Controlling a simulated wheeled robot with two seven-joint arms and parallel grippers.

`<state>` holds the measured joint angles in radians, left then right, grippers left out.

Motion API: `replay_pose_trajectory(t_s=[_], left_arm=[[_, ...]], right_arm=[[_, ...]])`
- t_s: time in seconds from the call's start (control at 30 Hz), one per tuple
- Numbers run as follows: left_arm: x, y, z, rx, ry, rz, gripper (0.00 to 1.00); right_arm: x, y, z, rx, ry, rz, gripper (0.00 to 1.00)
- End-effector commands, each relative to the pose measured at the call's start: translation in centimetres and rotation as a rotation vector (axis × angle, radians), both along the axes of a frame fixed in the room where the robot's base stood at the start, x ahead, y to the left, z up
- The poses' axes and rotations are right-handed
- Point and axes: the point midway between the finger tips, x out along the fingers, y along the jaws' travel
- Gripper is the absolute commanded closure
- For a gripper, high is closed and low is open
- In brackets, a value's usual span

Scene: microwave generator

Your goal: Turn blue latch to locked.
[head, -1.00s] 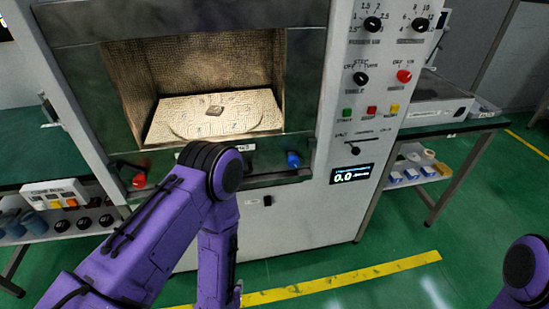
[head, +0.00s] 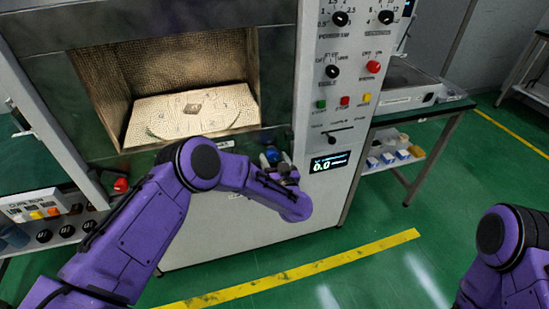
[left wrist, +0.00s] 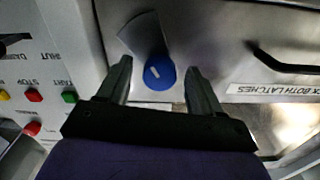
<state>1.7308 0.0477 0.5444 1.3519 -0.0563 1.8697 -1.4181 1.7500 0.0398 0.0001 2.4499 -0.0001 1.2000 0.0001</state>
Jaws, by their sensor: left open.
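The blue latch (head: 271,155) is a round blue knob at the lower right front of the microwave generator. In the left wrist view the latch (left wrist: 160,74) has a short white mark on its face. A grey plate (left wrist: 141,34) sits beside it. My left gripper (head: 279,166) is at the latch in the head view. In the left wrist view my left gripper (left wrist: 160,66) is open, with one finger on each side of the latch. I cannot tell whether the fingers touch it. My right arm shows at the lower right, but its gripper is out of view.
A red latch (head: 121,185) is at the chamber's lower left. The open chamber holds a turntable (head: 190,121) with a small dark item. Green, red and yellow buttons (head: 344,101) and a display (head: 329,162) are close right of the latch. A black handle (left wrist: 283,63) sticks out nearby.

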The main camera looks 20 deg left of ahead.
Motion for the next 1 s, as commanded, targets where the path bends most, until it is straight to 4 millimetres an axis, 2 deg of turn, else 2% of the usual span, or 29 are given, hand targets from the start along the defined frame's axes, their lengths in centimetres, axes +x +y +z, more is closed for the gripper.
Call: replay_pose_trajectory(t_s=[0.3, 0.47, 0.5, 0.77, 1.0], left_arm=[[0.4, 0.3, -0.1, 0.000, 0.002, -0.001, 0.34], [0.4, 0.3, -0.1, 0.000, 0.002, -0.001, 0.87], [0.4, 0.3, -0.1, 0.000, 0.002, -0.001, 0.91], [0.4, 0.2, -0.1, -0.016, -0.010, -0.004, 0.91], [0.4, 0.2, -0.2, -0.107, -0.073, -0.004, 0.91]], right_arm=[[0.0, 0.0, 0.1, 0.000, 0.000, 0.000, 1.00], [0.0, 0.0, 0.1, 0.000, 0.000, 0.000, 1.00], [0.0, 0.0, 0.1, 0.000, 0.000, 0.000, 1.00], [0.0, 0.0, -0.2, 0.000, 0.000, 0.000, 1.00], [0.0, 0.0, -1.1, 0.000, 0.000, 0.000, 1.00]])
